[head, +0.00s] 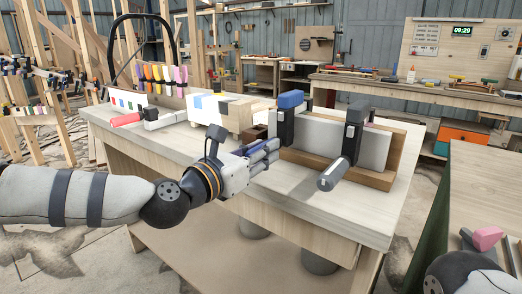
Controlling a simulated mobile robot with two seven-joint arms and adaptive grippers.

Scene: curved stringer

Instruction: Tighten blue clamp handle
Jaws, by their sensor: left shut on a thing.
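The blue clamp (290,100) stands upright at the left part of a pale board (310,135), with a blue top and a dark body. My left gripper (268,155) reaches in from the left, with its fingers shut around the lower front of this clamp, where its handle is. The fingers hide most of the handle. A second clamp (354,130), grey-topped, sits to the right on the same board, and its grey handle (333,175) points toward me.
The workbench (370,215) has free room at its front right. Left of the clamps are a wooden block (225,115), a rack of colored-handled tools (162,77) and a red-handled tool (125,120). Another bench with a pink object (487,238) is at right.

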